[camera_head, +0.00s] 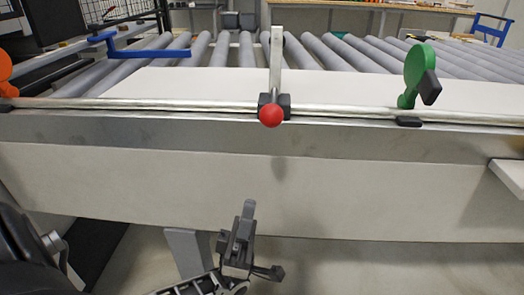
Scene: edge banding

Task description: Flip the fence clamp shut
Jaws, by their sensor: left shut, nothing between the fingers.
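A clamp with a red ball knob (271,115) sits at the middle of the machine's front rail. Its flat grey lever (277,60) points up and back over the white panel, and a dark block (284,101) sits behind the knob. I cannot tell for sure whether this is the fence clamp or how far it is closed. My left gripper (246,213) is shut and empty, low in front of the machine's pale front face. It is below and slightly left of the red knob, clearly apart from it. My right gripper is not in view.
A white panel (180,84) lies behind the metal rail (170,105), with grey rollers (320,50) beyond. A green upright part with a dark knob (413,72) stands at the right. A blue bar (150,52) is at the back left. An orange part (5,75) shows at the left edge.

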